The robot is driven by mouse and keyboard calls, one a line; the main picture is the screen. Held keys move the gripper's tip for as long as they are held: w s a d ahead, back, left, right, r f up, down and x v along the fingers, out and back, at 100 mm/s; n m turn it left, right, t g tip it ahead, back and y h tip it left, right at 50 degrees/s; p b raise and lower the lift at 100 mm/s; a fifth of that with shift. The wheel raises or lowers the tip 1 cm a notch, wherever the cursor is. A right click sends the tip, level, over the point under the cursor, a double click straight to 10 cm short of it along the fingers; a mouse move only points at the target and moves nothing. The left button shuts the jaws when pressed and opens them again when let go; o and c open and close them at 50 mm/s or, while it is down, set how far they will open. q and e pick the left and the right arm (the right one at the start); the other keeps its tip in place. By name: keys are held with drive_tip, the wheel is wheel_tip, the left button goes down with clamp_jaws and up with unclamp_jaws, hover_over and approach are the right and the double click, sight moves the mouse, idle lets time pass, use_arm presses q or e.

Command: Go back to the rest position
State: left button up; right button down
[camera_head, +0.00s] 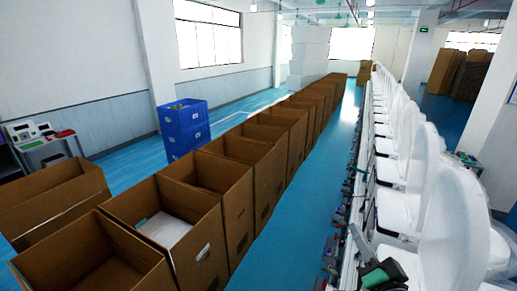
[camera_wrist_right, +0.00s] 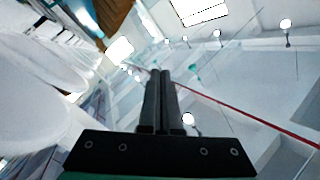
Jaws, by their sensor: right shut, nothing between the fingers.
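My right gripper (camera_head: 354,232) is low at the right of the head view, beside the row of white toilets. Its green and black body shows there, with dark fingers pointing away from me. In the right wrist view the two black fingers (camera_wrist_right: 160,73) are together with nothing between them, and they point up toward the ceiling. My left gripper is not in either view.
A long row of white toilets (camera_head: 433,205) with raised lids runs along the right. A row of open cardboard boxes (camera_head: 205,250) runs along the left. Blue crates (camera_head: 185,130) stand behind the boxes. The blue floor aisle (camera_head: 300,215) between the rows is clear.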

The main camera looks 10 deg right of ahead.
drive_tip(key=s+a+r+n+t+y, duration=0.1)
drive_tip(key=a+r+t, duration=0.15)
drive_tip(key=r, duration=0.55)
drive_tip(key=s+a+r+n+t+y, duration=0.1)
drive_tip(key=a+r+n, duration=0.1)
drive_tip(key=a+r, duration=0.35)
drive_tip(key=s+a+r+n+t+y, duration=0.1)
drive_tip(key=s+r+n+t, duration=0.2)
drive_tip(key=s+r, duration=0.4)
drive_tip(key=s+a+r+n+t+y, duration=0.1)
drive_tip(key=s+r+n+t, duration=0.2)
drive_tip(key=s+r, duration=0.4)
wheel_tip(320, 180, up, 5)
drive_tip(key=shift+s+a+n+y, duration=0.15)
drive_tip(key=shift+n+y, duration=0.15)
drive_tip(key=shift+n, duration=0.4)
